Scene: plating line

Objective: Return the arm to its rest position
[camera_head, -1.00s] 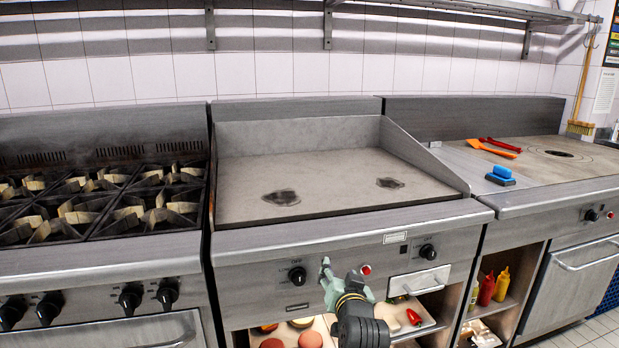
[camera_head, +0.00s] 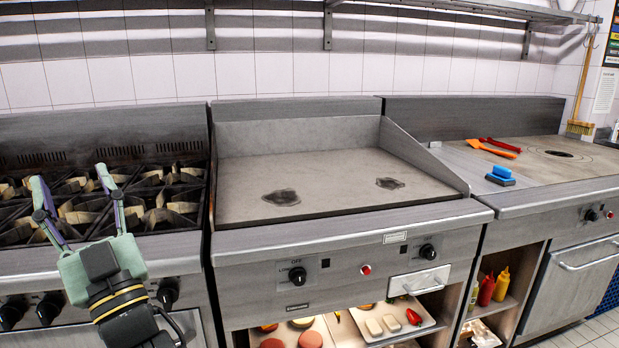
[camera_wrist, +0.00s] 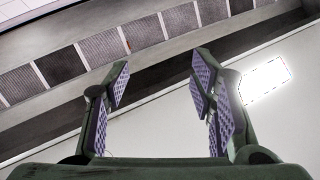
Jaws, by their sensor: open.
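My gripper (camera_head: 74,190) is at the lower left of the head view, raised in front of the gas burner range (camera_head: 175,265). Its two fingers point up and are spread apart, with nothing between them. In the wrist view the open fingers (camera_wrist: 158,95) show their purple ridged pads, with only wall, ceiling and a bright lamp panel (camera_wrist: 265,79) behind them. My arm hides part of the range's front and some of its knobs.
The flat griddle (camera_head: 330,170) is clear except for two dark patches. A blue scrubber (camera_head: 501,174) and orange and red utensils (camera_head: 493,148) lie on the right-hand counter. Food trays (camera_head: 405,325) and sauce bottles (camera_head: 487,290) sit on shelves below. A wall shelf (camera_head: 440,8) runs overhead.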

